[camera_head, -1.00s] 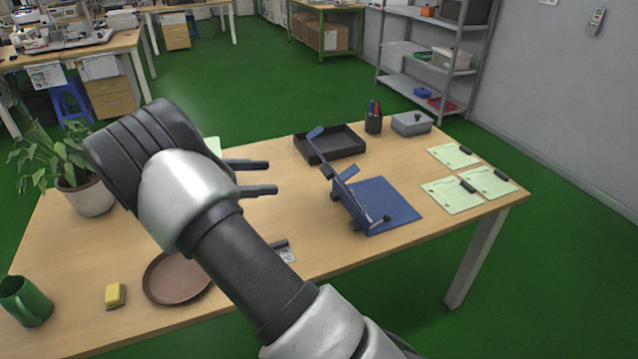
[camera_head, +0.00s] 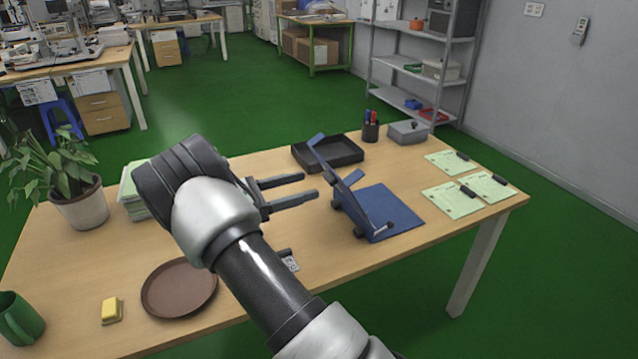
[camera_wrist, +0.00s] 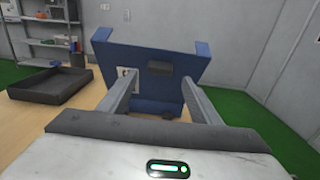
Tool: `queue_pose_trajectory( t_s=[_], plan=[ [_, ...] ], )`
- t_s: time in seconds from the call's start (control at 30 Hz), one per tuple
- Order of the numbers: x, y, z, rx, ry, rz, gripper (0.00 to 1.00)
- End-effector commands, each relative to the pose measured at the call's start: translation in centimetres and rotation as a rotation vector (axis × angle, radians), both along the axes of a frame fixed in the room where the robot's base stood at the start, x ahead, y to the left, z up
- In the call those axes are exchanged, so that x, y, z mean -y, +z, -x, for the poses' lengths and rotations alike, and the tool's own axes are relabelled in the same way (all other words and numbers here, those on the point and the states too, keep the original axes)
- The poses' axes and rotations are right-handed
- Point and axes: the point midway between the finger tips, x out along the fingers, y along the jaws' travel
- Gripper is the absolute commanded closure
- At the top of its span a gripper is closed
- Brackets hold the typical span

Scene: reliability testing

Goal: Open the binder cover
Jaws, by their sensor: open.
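The blue binder (camera_head: 392,212) lies on the wooden table, right of the middle. Its back panel lies flat, and a blue upright part (camera_head: 352,207), which looks like the raised cover or spine, stands tilted along its left side. My gripper (camera_head: 311,186) is open and empty, with its two fingers pointing right at this upright part, just left of it. In the wrist view a blue panel (camera_wrist: 150,95) with a dark slot and a white label stands in front of and between the fingers. I cannot tell whether a finger touches it.
A black tray (camera_head: 340,158) lies behind the binder, with a pen cup (camera_head: 370,130) and grey box (camera_head: 408,133) beyond. Green sheets with clips (camera_head: 452,200) lie to the right. A brown plate (camera_head: 180,290), yellow sponge (camera_head: 111,311), green mug (camera_head: 20,322) and potted plant (camera_head: 82,208) are left.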

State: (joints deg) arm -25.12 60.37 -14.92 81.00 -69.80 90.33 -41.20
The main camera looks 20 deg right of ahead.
Motion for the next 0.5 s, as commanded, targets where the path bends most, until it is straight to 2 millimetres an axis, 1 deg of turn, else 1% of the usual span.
queue_pose_trajectory(
  t_s=[0.03,0.2,0.33,0.5],
  plan=[
    [1.1,0.0,0.0,0.001,-0.002,0.0,0.42],
    [3.8,0.0,-0.1,0.0,-0.001,0.0,0.42],
    [5.0,0.0,-0.2,0.0,-0.001,0.0,0.42],
    [5.5,0.0,-0.2,0.0,0.001,0.0,0.42]
  ],
)
